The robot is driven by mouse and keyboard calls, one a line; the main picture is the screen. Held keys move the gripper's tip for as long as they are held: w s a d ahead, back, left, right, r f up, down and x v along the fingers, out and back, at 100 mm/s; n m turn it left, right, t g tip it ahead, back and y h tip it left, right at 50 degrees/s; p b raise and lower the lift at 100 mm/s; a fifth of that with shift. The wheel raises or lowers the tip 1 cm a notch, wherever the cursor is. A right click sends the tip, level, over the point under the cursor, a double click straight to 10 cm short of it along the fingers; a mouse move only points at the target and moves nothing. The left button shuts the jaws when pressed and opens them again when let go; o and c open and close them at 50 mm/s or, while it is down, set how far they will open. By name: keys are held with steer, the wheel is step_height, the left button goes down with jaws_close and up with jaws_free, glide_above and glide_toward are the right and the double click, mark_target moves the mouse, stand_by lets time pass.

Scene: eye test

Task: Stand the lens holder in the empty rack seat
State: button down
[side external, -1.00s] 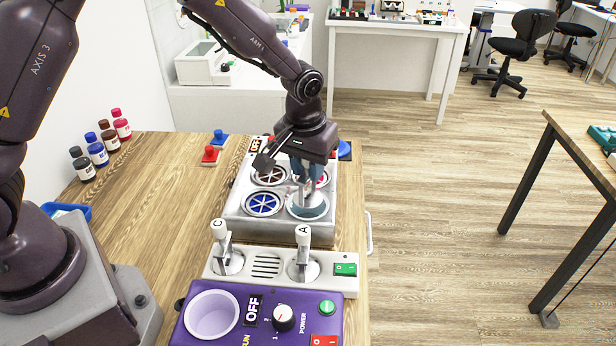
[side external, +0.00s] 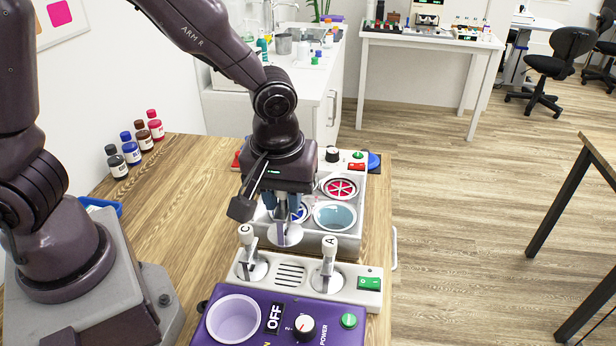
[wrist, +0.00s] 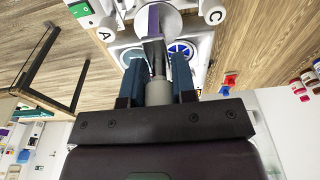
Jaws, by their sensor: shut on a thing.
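My gripper (side external: 288,207) is shut on a holder with a grey stem and a pale disc (side external: 285,235) at its lower end. It hangs in front of the rack's left part, behind lever C. In the wrist view, the stem (wrist: 157,66) sits between my blue fingers, with a purple part beyond. The pale rack (side external: 347,243) has round seats: one with red spokes (side external: 340,188), one with blue spokes (side external: 298,214) partly hidden by my gripper, and a plain teal one (side external: 335,216) at the front right. The back-left seat is hidden. I cannot tell whether the held disc touches anything.
A white panel with levers C (side external: 246,235) and A (side external: 328,248) and a green switch (side external: 369,283) stands in front of the rack. Nearer is a purple box (side external: 255,328) with a round cup (side external: 233,318) and knob. Several small bottles (side external: 131,150) stand at the left. Bare table lies between.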

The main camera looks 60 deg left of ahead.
mark_target(287, 230)
steer(key=shift+w+f, duration=0.15)
steer(key=shift+f, duration=5.3)
steer(key=shift+f, duration=0.3)
steer(key=c, duration=0.5)
jaws_free()
steer(key=shift+r, duration=3)
